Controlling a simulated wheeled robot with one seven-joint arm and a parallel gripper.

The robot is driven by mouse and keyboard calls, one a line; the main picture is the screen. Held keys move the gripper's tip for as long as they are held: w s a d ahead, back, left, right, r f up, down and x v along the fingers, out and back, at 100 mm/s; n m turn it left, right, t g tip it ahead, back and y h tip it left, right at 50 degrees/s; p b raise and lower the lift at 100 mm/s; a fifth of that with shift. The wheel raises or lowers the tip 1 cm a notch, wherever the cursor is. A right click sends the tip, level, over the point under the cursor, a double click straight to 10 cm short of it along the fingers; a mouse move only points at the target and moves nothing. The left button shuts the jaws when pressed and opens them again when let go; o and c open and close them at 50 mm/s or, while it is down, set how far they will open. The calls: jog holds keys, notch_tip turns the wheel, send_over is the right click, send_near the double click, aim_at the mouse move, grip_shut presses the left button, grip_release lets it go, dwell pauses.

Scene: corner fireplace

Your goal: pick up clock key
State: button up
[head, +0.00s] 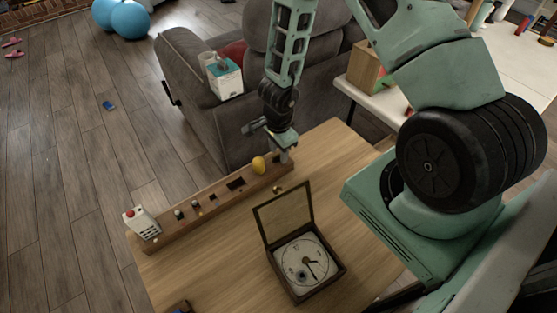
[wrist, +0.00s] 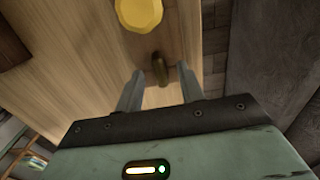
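My gripper (head: 284,152) hangs over the far right end of a long wooden rack (head: 212,207) on the table. In the wrist view my gripper (wrist: 160,70) is open, with its two fingers apart. A small brass-brown upright piece (wrist: 159,66), probably the clock key, shows between the fingertips. Gaps are visible on both sides of it, so the fingers do not appear to grip it. In the head view this piece is hidden or too small to make out at the gripper. A yellow faceted object (wrist: 138,12) sits just beyond it, and shows on the rack in the head view (head: 258,164).
An open wooden box with a clock dial (head: 302,262) stands on the table (head: 205,265). A white device with a red button (head: 141,222) is at the rack's left end, with several small items between. A grey armchair (head: 200,115) stands behind the table.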

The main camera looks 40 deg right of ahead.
jog(key=shift+f, duration=0.1)
grip_shut()
